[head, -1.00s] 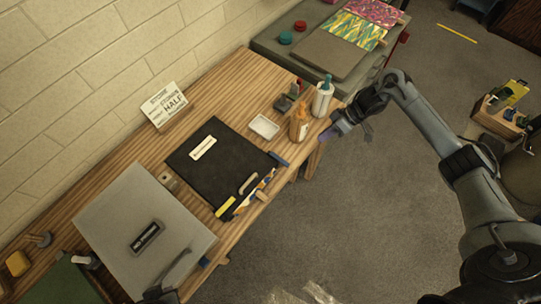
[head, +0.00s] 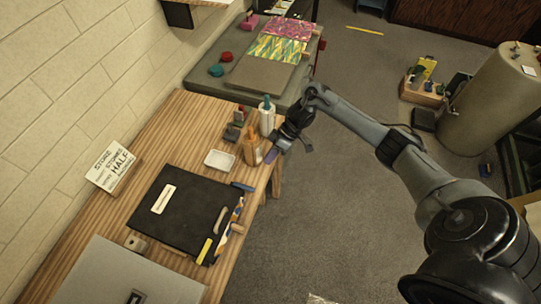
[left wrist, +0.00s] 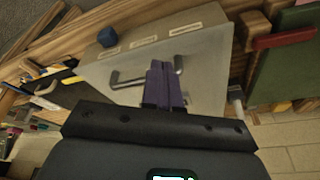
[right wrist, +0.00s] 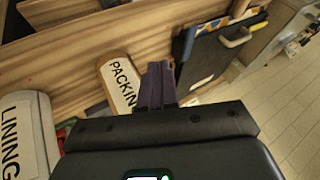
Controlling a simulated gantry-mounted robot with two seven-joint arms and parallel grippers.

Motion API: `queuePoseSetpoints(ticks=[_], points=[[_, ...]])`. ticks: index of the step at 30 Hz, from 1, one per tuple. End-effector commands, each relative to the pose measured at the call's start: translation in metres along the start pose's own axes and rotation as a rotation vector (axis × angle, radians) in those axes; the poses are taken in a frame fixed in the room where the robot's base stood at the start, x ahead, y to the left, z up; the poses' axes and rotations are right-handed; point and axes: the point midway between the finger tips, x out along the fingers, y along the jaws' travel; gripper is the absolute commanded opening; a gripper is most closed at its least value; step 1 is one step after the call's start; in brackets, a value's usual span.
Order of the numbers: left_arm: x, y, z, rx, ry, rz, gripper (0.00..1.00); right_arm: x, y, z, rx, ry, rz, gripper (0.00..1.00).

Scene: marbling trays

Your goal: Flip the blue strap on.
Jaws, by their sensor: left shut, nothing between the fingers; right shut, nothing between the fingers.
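A black folder (head: 185,200) lies on the wooden table. A blue strap-like piece (head: 243,186) is at its right corner, and a yellow one (head: 204,250) at its front corner. The folder also shows in the right wrist view (right wrist: 207,65). My right gripper (head: 270,156) is shut and empty beside the orange bottle, at the table's right edge; its purple fingertips show in its wrist view (right wrist: 157,80). My left gripper (left wrist: 164,85) is shut and empty, over a grey case (left wrist: 205,85) with a bent metal handle (left wrist: 130,80) and a blue lump (left wrist: 107,38).
The orange bottle (head: 251,148), a white bottle (head: 267,116) and a white dish (head: 220,160) stand beyond the folder. A lettered sign (head: 110,167) stands by the wall. A grey bench (head: 285,85) with marbled sheets is at the back.

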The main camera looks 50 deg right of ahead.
Motion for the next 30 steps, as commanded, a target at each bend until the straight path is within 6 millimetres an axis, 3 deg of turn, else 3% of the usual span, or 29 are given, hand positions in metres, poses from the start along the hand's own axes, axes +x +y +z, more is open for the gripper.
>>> queuePoseSetpoints(ticks=[12, 21, 30], points=[[-0.001, -0.003, 0.0, 0.008, -0.001, -0.008, 0.0, 0.074, -0.004, -0.001, 0.0, 0.0, -0.003, 0.0], [-0.015, -0.002, -0.005, 0.004, 0.002, -0.005, 0.0, 0.087, -0.032, -0.001, -0.001, 0.0, 0.0, 0.0], [-0.016, 0.0, -0.006, -0.005, 0.003, 0.002, 0.0, 0.09, -0.035, 0.0, 0.001, 0.0, 0.001, 0.0]])
